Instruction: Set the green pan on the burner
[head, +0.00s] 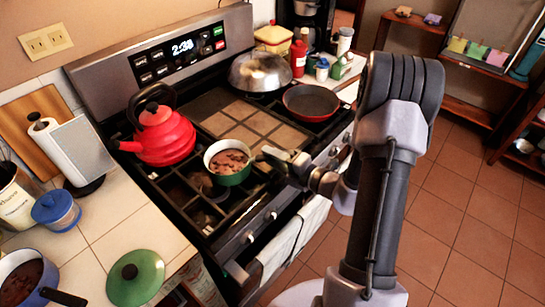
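The green pan (231,177) is over the front left part of the black stove, upright, with brown food inside. Its short handle side points right, toward my gripper (268,156). The fingertips are at the handle; the view is too small to tell whether they are closed on it. A front burner (205,191) shows partly under and left of the pan. I cannot tell whether the pan rests on the grate or is held just above it.
A red kettle (163,136) stands close at the left of the pan. A red-rimmed skillet (311,102) and a domed metal lid (260,73) are at the back right. A green lid (135,277) and a blue pot (22,283) are on the left counter. The central grate (243,134) is bare.

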